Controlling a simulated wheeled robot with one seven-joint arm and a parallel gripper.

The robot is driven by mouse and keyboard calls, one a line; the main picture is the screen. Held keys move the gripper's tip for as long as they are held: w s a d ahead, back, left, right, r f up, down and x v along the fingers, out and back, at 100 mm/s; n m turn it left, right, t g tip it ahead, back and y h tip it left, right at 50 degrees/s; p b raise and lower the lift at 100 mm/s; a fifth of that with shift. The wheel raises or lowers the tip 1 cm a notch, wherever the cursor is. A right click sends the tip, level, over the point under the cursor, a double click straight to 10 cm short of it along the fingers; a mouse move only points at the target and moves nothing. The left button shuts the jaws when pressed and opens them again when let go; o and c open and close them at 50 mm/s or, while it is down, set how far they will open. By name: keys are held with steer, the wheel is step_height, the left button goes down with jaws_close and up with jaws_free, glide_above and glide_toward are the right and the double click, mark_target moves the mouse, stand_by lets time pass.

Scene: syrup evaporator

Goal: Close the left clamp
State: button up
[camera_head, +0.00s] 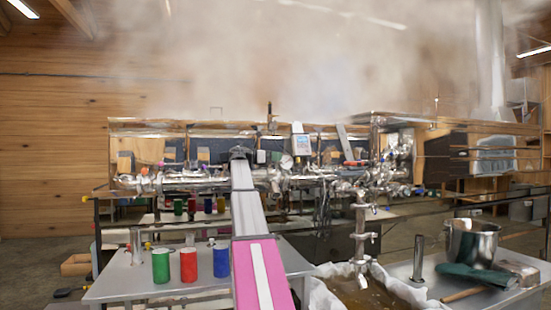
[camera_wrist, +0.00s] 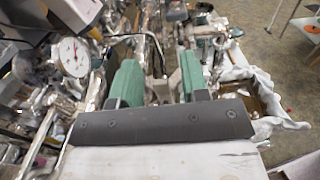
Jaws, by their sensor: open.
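In the wrist view my gripper (camera_wrist: 159,72) is open, its two green fingers spread apart. Shiny rod-like pipe parts and a dull beige piece (camera_wrist: 160,90) show between the fingers; I cannot tell if either finger touches them. No left clamp can be picked out for certain; the fittings are small and crowded. In the head view my arm reaches to the steel pipework (camera_head: 200,180) along the evaporator front. My gripper (camera_head: 240,153) is small there, and the arm hides part of the pipe behind it.
A round dial gauge (camera_wrist: 73,57) is left of my gripper in the wrist view. In the head view, green (camera_head: 161,266), red (camera_head: 188,265) and blue (camera_head: 221,261) cans stand on a metal table. A steel pot (camera_head: 472,243) is at right. Steam blurs the top.

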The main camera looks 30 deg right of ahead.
jaws_close()
steer(key=shift+a, duration=0.15)
steer(key=shift+w+a+f+h, duration=0.2)
steer(key=shift+a+h, duration=0.5)
steer(key=shift+a, duration=0.05)
steer(key=shift+w+a, duration=0.1)
steer(key=shift+a, duration=0.2)
steer(key=a+f, duration=0.2)
steer(key=a, duration=0.1)
steer(key=w+a+f, duration=0.1)
steer(key=a, duration=0.1)
steer(key=shift+w+a+f, duration=0.1)
steer(key=shift+a+f, duration=0.05)
steer(key=shift+f, duration=0.1)
steer(key=shift+w+a+f+g, duration=0.15)
steer(key=shift+a+f, duration=0.3)
steer(key=shift+f, duration=0.25)
steer(key=shift+w+a+f+g, duration=0.15)
steer(key=shift+a+f, duration=0.3)
steer(key=shift+f, duration=0.25)
steer(key=shift+s, duration=0.1)
